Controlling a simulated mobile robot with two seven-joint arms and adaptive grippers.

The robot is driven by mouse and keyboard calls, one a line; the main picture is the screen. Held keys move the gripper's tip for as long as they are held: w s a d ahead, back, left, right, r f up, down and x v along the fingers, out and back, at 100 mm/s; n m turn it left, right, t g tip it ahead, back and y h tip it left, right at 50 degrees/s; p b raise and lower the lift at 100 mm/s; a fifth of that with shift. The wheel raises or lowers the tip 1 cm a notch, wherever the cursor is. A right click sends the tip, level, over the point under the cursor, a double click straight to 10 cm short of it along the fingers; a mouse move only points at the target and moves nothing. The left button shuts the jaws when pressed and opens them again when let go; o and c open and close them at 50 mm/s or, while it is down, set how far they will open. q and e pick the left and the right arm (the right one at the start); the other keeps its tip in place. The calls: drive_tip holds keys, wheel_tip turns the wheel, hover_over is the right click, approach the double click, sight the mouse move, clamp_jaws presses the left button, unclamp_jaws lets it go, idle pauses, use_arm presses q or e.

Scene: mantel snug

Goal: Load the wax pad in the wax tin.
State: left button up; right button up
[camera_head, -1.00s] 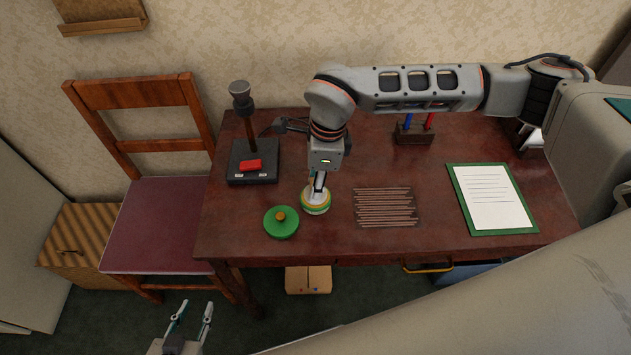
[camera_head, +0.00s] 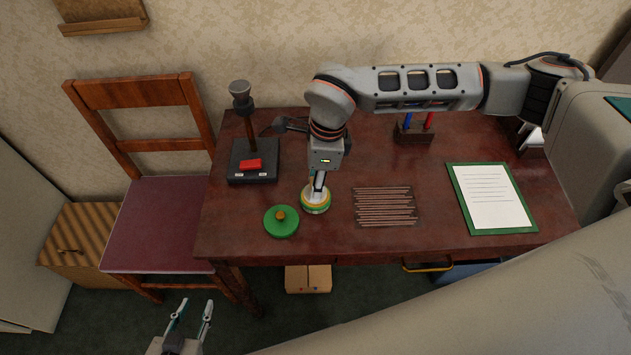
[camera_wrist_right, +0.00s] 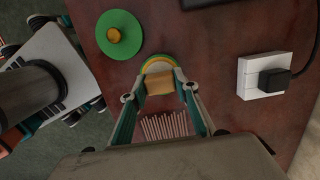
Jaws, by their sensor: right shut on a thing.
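The wax tin (camera_head: 316,208) is round with green, yellow and pale bands and stands open near the table's front edge. Its rim (camera_wrist_right: 157,60) shows in the wrist view. The tan wax pad (camera_wrist_right: 159,84) is between the fingers of my right gripper (camera_wrist_right: 161,80), which is shut on it. In the head view my right gripper (camera_head: 319,187) points down at the tin's mouth. The pad overlaps the tin in the wrist view; I cannot tell how deep it sits. My left gripper (camera_head: 190,312) is open and empty, low in front of the table.
A green lid (camera_head: 281,222) with a knob lies left of the tin. A slatted brown mat (camera_head: 386,206) is to its right. A black stand (camera_head: 253,162) with a red block, a clipboard (camera_head: 491,198) and a pen holder (camera_head: 414,134) are on the table (camera_head: 440,225). A chair (camera_head: 155,220) stands left.

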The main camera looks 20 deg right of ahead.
drive_tip(key=shift+r+p, duration=1.25)
drive_tip(key=shift+r, duration=0.65)
drive_tip(key=shift+r+p, duration=0.95)
drive_tip(key=shift+r, duration=0.65)
drive_tip(key=shift+d+r+n, duration=0.4)
drive_tip(key=shift+d+n, duration=0.15)
drive_tip(key=shift+n, duration=0.45)
drive_tip(key=s+d+r+n+g+h, duration=0.1)
drive_tip(key=d+r+n, duration=0.7)
drive_tip(key=n, duration=1.1)
drive_tip(key=shift+s+d+g, duration=0.4)
drive_tip(key=shift+s+d, duration=0.1)
drive_tip(key=shift+d, duration=0.05)
